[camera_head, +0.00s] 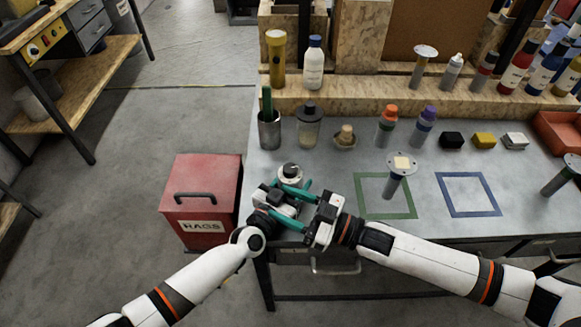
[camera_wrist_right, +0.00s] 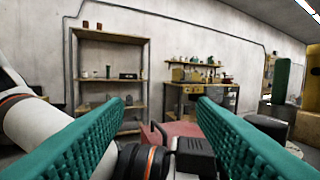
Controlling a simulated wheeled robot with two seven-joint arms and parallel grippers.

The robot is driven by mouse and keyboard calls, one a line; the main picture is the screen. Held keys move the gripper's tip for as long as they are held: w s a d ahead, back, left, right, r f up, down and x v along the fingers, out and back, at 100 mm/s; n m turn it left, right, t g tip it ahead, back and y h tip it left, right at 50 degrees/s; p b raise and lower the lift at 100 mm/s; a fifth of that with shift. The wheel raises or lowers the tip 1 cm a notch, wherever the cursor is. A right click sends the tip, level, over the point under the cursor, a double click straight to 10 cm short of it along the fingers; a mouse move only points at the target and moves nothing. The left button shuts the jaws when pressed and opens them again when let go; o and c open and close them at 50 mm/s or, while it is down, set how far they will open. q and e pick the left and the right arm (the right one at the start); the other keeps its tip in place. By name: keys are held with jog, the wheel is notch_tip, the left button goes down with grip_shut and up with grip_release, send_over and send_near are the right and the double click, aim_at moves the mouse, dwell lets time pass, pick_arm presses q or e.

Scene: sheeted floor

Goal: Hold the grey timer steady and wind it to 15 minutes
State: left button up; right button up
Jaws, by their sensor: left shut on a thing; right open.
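The grey timer (camera_head: 290,171) stands at the left end of the workbench, with a pale dial and a dark knob on top. My left gripper (camera_head: 291,183) is shut on it from the near side. My right gripper (camera_head: 281,204) is open, its teal fingers pointing left across my left gripper, just nearer than the timer. The right wrist view shows no timer between its open fingers (camera_wrist_right: 162,105). The fingers and the left gripper hide the timer's lower part. The dial marks are too small to read.
Behind the timer stand a cup with green tools (camera_head: 269,130), a dark-lidded jar (camera_head: 308,128) and a small brown-topped item (camera_head: 345,137). A red rags bin (camera_head: 203,195) stands left of the bench. Green (camera_head: 385,216) and blue (camera_head: 468,213) outlined squares lie to the right.

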jog(key=h, duration=0.1)
send_near(296, 171)
jog(key=shift+m, duration=0.4)
jog(key=x, duration=1.1)
jog(key=shift+w+a+f, duration=0.15)
jog(key=shift+w+a, duration=0.05)
jog(key=shift+w, duration=0.1)
jog(key=c, duration=1)
jog(key=shift+o, duration=0.2)
jog(key=shift+s+a+m+t+h, duration=0.1)
jog(key=shift+a+m+t+h, duration=0.05)
jog(key=shift+m+t+h, duration=0.35)
jog(key=shift+t+h, duration=0.3)
jog(key=shift+t, duration=0.2)
jog(key=shift+m, duration=0.3)
